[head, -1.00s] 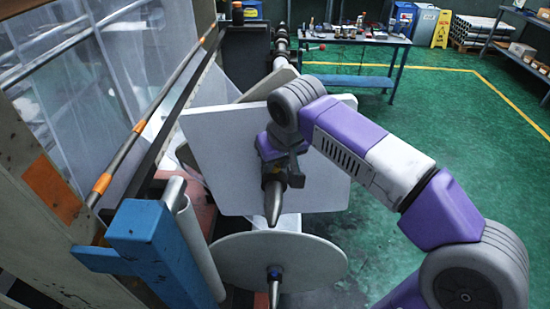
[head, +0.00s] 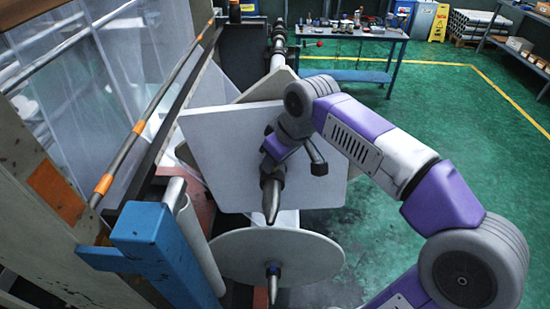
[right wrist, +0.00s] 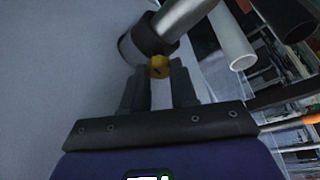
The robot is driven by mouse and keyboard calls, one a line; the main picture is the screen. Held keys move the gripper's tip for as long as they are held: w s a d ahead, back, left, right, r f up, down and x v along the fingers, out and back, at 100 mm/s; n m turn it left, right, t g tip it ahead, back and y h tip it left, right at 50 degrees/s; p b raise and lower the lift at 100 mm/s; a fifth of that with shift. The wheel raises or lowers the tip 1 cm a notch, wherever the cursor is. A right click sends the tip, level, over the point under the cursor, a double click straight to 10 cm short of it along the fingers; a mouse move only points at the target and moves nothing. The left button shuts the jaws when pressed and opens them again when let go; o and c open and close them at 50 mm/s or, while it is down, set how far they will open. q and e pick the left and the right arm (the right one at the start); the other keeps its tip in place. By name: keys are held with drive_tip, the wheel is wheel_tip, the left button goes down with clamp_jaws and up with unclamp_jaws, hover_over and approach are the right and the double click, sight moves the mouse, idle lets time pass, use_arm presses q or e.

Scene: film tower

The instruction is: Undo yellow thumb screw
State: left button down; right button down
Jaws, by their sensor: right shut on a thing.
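The yellow thumb screw (right wrist: 159,66) shows in the right wrist view, on a dark collar around a grey metal shaft. The shaft and its tapered tip (head: 271,200) stick out in front of a white polygonal plate (head: 230,150). My right gripper (right wrist: 160,80) is shut on the yellow thumb screw, one dark finger on each side of it. In the head view my right gripper (head: 278,150) is at the shaft, in front of the plate, and hides the screw. My left gripper is in neither view.
Below is a round white disc (head: 278,256) with its own pointed shaft end. A blue post (head: 150,238) and a white roller (head: 200,250) stand at the left. A blue workbench (head: 352,38) is at the back. Green floor is clear at the right.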

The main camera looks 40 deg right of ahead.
drive_tip(key=c, duration=0.9)
unclamp_jaws()
drive_tip(key=shift+o, duration=0.2)
drive_tip(key=shift+r, duration=0.1)
drive_tip(key=p+v, duration=0.2)
drive_tip(key=v, duration=0.5)
drive_tip(key=shift+r, duration=0.2)
drive_tip(key=shift+s, duration=0.15)
